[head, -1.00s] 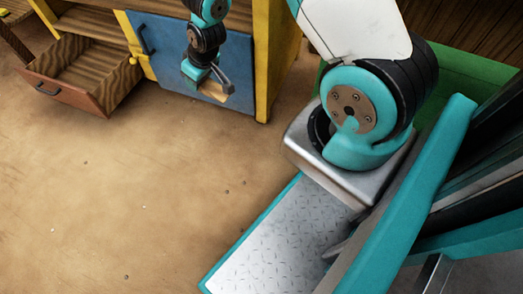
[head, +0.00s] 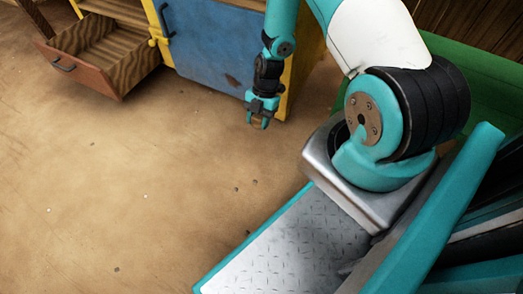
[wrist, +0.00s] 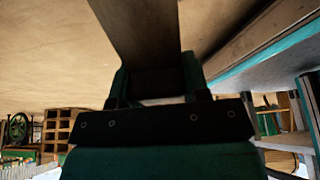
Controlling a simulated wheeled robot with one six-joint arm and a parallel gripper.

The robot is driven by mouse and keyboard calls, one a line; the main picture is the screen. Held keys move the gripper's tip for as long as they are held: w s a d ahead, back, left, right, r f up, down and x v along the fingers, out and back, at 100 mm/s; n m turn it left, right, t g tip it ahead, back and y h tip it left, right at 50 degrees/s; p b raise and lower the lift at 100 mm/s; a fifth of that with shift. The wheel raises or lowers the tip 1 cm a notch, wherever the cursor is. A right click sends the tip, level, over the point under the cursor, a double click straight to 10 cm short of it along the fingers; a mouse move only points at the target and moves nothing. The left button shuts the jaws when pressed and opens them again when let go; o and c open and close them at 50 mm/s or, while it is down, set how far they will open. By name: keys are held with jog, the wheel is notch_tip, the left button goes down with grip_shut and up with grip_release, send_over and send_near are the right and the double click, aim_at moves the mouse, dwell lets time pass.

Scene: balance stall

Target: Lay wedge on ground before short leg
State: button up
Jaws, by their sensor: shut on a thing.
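My gripper (head: 262,112) hangs low over the sandy ground in the head view, in front of the right end of the blue-and-yellow stall. It is shut on the wedge (head: 259,123), a small brown piece showing at its tips. In the wrist view the wedge (wrist: 140,32) is a dark brown slab reaching up from between the fingers of my gripper (wrist: 157,72). The stall's yellow corner leg (head: 283,105) stands just right of my gripper. I cannot tell whether it is the short leg, or whether the wedge touches the ground.
An open wooden drawer (head: 103,58) juts from the stall at the left. A blue door (head: 212,50) with a dark handle fills the stall front. The wrist view shows a wooden pigeonhole rack (wrist: 58,128) at the lower left.

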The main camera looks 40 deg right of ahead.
aim_at(257, 158)
notch_tip(257, 158, down, 18)
jog(key=b, duration=1)
jog(key=shift+f, duration=0.2)
jog(key=shift+r, duration=0.15)
jog(key=o, duration=0.5)
jog(key=shift+f, duration=0.2)
jog(key=o, duration=0.5)
jog(key=shift+c, duration=0.2)
jog(key=shift+r, duration=0.15)
